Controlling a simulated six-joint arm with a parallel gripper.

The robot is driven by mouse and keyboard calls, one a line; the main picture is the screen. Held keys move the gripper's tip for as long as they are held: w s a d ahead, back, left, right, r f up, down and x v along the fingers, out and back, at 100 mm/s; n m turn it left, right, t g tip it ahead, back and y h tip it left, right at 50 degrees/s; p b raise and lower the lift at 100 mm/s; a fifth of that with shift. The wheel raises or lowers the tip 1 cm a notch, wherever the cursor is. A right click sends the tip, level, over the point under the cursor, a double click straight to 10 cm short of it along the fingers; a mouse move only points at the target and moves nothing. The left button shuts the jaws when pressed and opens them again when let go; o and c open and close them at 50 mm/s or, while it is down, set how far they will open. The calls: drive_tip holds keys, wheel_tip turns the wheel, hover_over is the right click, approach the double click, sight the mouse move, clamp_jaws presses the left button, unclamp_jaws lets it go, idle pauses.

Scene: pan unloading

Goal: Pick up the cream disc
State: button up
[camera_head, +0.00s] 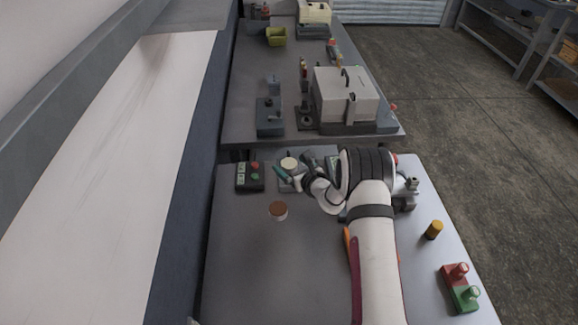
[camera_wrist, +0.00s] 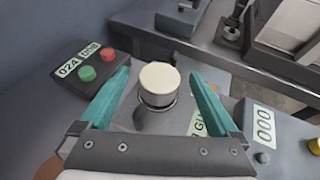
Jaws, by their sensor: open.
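The cream disc (camera_wrist: 159,81) sits on top of a short metallic cylinder on a grey plate (camera_wrist: 128,118) in the wrist view. In the head view the cream disc (camera_head: 289,163) is near the back edge of the near table. My gripper (camera_wrist: 160,82) is open, with teal fingers to the left and right of the disc in the wrist view. I cannot tell how far the fingertips are from it. In the head view my gripper (camera_head: 285,178) is close to the disc on its near side.
A box with red and green buttons (camera_head: 250,176) stands left of the disc. A brown-topped round piece (camera_head: 278,211) lies nearer on the table. A large grey machine (camera_head: 344,97) is on the table behind. The table's near left is clear.

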clamp_jaws()
idle(0.5)
drive_tip(key=shift+r, duration=0.1)
